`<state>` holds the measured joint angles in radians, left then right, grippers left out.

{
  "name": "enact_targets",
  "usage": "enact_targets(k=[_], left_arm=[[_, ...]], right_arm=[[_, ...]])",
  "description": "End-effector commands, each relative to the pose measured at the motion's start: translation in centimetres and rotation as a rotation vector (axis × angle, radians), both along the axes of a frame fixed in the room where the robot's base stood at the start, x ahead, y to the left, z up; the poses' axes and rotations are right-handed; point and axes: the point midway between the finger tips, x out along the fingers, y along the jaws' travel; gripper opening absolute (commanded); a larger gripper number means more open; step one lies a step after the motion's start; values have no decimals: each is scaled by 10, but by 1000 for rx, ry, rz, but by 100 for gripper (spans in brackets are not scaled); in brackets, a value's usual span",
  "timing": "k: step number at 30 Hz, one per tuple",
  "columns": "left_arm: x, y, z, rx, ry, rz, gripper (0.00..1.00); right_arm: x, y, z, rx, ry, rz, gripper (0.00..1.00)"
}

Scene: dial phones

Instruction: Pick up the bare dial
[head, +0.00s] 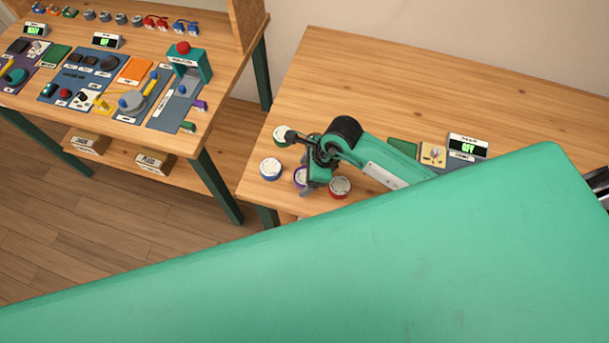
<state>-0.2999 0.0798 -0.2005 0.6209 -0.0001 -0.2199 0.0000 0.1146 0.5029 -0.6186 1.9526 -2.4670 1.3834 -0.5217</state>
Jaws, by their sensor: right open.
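Several small round dials with pale tops lie near the left end of the right-hand table: one with a green rim (282,134), one blue (270,170), one purple (299,176) and one red (340,188). I cannot tell which one is the bare dial. My right gripper (308,188) is open and points down among them. It partly covers the purple dial; I cannot tell whether it touches it. The red dial is just to its right, the blue one to its left. My left gripper is out of view.
The right table (420,85) is clear toward the back. A display reading OFF (468,145) and a small beige panel (433,155) stand behind my right arm. A cluttered workbench (40,105) stands at left. A large green surface hides the near area.

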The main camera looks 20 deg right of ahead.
Motion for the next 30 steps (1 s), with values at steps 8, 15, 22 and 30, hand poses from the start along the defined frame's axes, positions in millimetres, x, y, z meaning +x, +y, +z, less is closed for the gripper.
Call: enact_targets(k=[8,15,22,30], left_arm=[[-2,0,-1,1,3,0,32],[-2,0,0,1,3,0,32],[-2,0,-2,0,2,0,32],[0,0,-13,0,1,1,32]], right_arm=[[0,0,0,0,0,0,45],[0,0,1,1,-1,0,28],[1,0,7,1,-3,1,28],[2,0,54,1,-10,3,28]])
